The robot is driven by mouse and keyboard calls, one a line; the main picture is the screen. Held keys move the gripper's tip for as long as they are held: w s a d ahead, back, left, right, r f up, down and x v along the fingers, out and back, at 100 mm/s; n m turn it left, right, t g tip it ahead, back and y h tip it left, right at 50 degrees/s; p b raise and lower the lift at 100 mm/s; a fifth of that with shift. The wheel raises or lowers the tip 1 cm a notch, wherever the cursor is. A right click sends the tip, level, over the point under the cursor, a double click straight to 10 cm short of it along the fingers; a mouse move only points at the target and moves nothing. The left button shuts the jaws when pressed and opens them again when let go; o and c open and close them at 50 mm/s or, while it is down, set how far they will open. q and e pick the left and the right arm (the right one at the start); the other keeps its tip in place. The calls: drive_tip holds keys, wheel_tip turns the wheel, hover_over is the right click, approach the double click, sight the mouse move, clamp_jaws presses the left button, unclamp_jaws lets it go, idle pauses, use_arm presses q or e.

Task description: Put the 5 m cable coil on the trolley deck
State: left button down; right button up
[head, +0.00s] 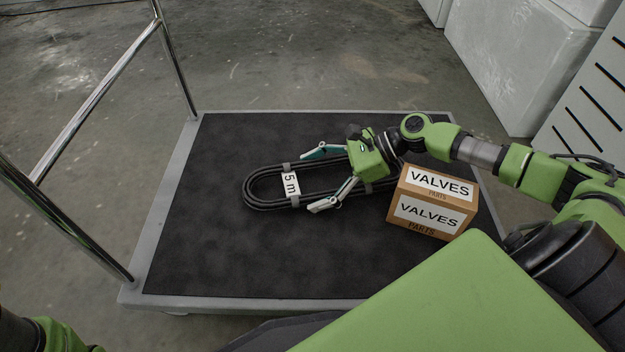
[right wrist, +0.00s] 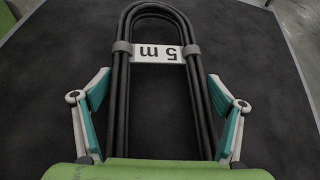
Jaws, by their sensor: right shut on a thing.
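The 5 m cable coil (head: 263,205) is a long black oval loop with grey ties and a white "5 m" label (head: 291,184). It is flat over the black trolley deck (head: 230,255), left of the carton; whether it fully touches the deck is hard to tell. My right gripper (head: 321,178) is shut on the coil, one finger on each long side. The right wrist view shows the coil (right wrist: 122,90) between the teal pads of the gripper (right wrist: 158,88). The coil's right end is partly hidden by the gripper and carton. My left gripper is not in view.
A cardboard carton labelled "VALVES" (head: 433,203) stands on the deck just right of my gripper. The trolley's metal handle (head: 95,100) rises along the left edge. White cabinets (head: 535,60) stand at the back right. The deck's front and left are clear.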

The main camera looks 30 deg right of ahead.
drive_tip(key=o, duration=1.4)
drive_tip(key=shift+c, duration=0.2)
drive_tip(key=shift+r, duration=0.1)
wheel_tip(320, 180, up, 10)
drive_tip(key=shift+s, duration=0.1)
